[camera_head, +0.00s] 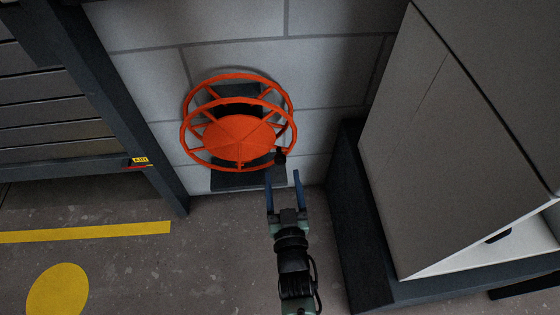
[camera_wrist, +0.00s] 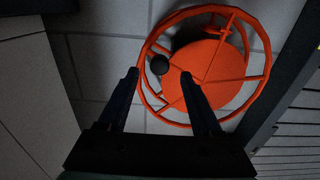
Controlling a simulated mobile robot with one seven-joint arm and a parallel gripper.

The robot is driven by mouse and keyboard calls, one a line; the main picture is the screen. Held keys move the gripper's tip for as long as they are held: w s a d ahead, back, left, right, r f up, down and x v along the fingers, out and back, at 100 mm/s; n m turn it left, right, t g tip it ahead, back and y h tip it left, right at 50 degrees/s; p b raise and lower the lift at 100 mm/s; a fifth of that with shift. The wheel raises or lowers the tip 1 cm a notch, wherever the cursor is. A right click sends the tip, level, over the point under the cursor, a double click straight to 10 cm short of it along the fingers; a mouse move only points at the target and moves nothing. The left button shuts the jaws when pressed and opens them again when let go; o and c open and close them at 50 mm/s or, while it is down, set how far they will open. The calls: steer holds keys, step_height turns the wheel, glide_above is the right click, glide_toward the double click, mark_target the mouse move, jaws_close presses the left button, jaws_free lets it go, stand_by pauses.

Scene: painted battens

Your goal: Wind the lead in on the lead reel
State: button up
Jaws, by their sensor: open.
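The lead reel (camera_head: 240,138) is an orange spoked wheel with a solid hub, mounted low on the block wall. It also shows in the wrist view (camera_wrist: 214,72). A dark round crank knob (camera_head: 280,157) sits near the lower right of its rim; in the wrist view the knob (camera_wrist: 160,64) lies just beyond and between my fingertips. My gripper (camera_head: 283,178) is open, its two blue fingers just below the knob in the head view. I cannot tell whether either finger touches it. In the wrist view my gripper (camera_wrist: 160,76) holds nothing. No lead can be made out.
A grey cabinet (camera_head: 440,130) on a dark plinth stands close at the right. A dark-framed shutter (camera_head: 50,100) with a small yellow label is at the left. The floor has a yellow line (camera_head: 90,231) and a yellow spot (camera_head: 57,290); the floor at lower left is clear.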

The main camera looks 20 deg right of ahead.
mark_target(281, 163)
steer(key=b+x, duration=0.1)
steer(key=x, duration=0.5)
steer(key=shift+w+b, duration=0.1)
steer(key=shift+b, duration=0.25)
jaws_close()
steer(key=shift+f, duration=0.1)
stand_by(1.0)
